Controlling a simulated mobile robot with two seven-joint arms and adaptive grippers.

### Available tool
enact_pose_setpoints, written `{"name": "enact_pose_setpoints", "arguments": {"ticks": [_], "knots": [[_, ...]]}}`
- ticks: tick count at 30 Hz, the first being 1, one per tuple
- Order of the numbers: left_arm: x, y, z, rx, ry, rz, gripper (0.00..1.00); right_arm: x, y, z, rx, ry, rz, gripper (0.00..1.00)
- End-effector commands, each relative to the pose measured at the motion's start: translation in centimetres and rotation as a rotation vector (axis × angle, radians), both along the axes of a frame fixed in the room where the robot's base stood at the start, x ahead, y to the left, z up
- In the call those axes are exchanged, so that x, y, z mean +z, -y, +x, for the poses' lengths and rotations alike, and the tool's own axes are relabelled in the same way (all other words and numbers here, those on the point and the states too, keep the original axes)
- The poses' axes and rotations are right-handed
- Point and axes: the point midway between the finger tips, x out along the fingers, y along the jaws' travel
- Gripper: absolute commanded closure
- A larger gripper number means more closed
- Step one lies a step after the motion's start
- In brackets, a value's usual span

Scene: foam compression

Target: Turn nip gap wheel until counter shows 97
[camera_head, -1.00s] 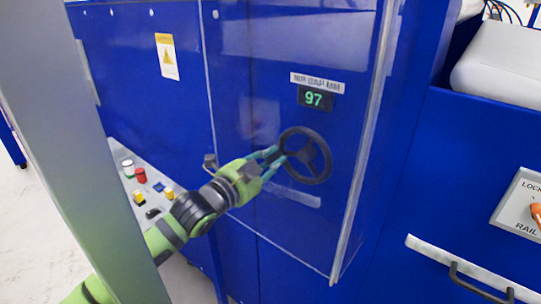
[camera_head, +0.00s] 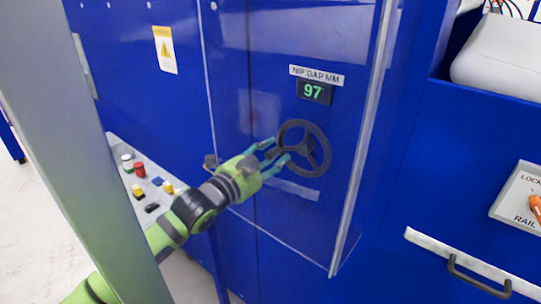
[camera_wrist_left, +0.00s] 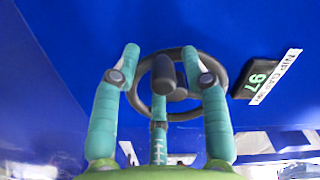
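The dark nip gap wheel (camera_head: 325,156) is a spoked handwheel on the blue machine front. The green-digit counter (camera_head: 312,92) above it reads 97, under a "NIP GAP MM" label. My left gripper (camera_head: 280,148) is at the wheel's left side, with its teal fingers spread apart. In the left wrist view, the gripper (camera_wrist_left: 161,55) has its fingers open, with the wheel's dark knob (camera_wrist_left: 165,74) showing between them. The wheel rim (camera_wrist_left: 180,116) lies behind the fingers. Whether any finger touches the wheel is unclear. The counter also reads 97 there (camera_wrist_left: 257,77). My right gripper is not in view.
A clear panel with pale edges (camera_head: 362,150) stands around the wheel area. A control panel with coloured buttons (camera_head: 120,150) is at lower left. A lockout plate (camera_head: 508,205) and a drawer handle (camera_head: 475,282) are at right. A grey post (camera_head: 75,140) blocks part of the left.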

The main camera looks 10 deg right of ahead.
Motion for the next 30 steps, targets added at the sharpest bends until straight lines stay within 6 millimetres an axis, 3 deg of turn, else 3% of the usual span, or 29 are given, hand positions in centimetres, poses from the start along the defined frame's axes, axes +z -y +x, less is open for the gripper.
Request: {"name": "enact_pose_setpoints", "arguments": {"ticks": [11,24,30], "knots": [[0.1,-1.3,-0.9,0.001,0.0,-0.002,0.55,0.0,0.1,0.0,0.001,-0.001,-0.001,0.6],[0.0,-7.9,-6.1,0.002,0.002,0.001,0.55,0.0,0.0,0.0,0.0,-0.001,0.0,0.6],[0.0,-9.3,-7.3,0.0,0.001,0.0,0.55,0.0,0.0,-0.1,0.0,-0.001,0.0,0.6]]}}
